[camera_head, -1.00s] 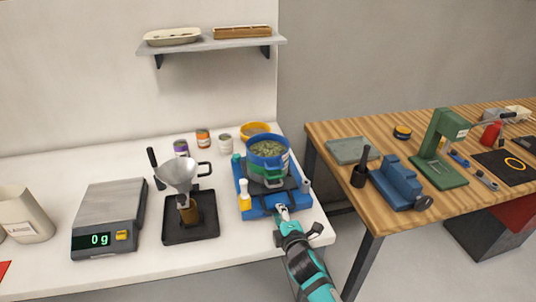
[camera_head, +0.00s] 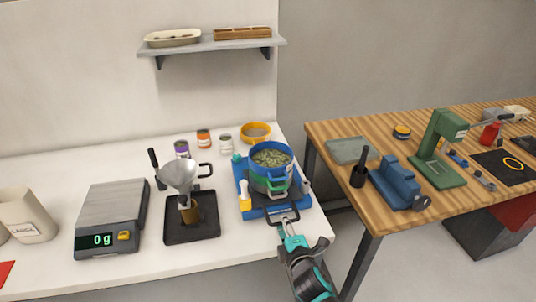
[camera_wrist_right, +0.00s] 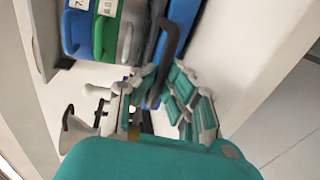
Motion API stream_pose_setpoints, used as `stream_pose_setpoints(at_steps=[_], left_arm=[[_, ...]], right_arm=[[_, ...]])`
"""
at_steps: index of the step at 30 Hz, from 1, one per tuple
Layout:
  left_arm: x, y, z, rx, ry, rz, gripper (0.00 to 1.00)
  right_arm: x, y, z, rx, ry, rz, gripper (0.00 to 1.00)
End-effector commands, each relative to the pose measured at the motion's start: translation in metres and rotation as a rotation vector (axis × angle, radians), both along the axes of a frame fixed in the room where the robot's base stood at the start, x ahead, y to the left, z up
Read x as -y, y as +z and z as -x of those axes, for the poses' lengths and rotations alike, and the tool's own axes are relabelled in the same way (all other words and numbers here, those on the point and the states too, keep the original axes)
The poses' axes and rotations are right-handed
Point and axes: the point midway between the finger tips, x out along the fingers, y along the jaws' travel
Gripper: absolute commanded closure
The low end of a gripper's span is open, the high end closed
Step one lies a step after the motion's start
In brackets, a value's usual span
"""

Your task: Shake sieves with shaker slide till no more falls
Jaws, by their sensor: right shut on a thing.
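The sieve stack (camera_head: 268,171), with a blue sieve (camera_wrist_right: 76,35) above a green one (camera_wrist_right: 105,32), stands upright on the shaker slide. Greenish-grey pieces lie in the top sieve; the lower levels' contents are hidden. The shaker's blue base (camera_head: 249,213) sits near the table's front right corner. The slide's black handle (camera_head: 272,221) sticks out toward me past the base and also shows in the right wrist view (camera_wrist_right: 174,38). My right gripper (camera_head: 291,233) is shut on this handle, its fingers around the bar in the wrist view (camera_wrist_right: 163,92). My left gripper is not in view.
A scale (camera_head: 111,213) reading 0 g and a funnel (camera_head: 178,173) over a jar on a black tray (camera_head: 190,237) stand to the left. A wooden workbench (camera_head: 340,170) stands to the right.

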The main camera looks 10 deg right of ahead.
Motion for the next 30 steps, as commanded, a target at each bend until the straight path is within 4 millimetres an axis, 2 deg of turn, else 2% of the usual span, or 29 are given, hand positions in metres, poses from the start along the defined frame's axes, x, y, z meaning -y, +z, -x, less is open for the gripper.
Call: stream_pose_setpoints(at_steps=[13, 23, 24, 30], left_arm=[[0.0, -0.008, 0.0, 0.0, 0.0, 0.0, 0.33], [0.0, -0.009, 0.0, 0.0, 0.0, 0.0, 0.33], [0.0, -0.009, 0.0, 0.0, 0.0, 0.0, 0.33], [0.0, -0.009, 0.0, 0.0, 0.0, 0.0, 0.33]], right_arm=[[-0.002, -0.002, -0.039, -0.001, 0.0, 0.001, 1.0], [-0.002, -0.001, -0.044, -0.003, 0.0, 0.001, 1.0], [-0.002, -0.001, -0.044, -0.003, 0.0, 0.001, 0.9], [-0.002, -0.001, -0.045, -0.002, 0.0, 0.001, 0.63]])
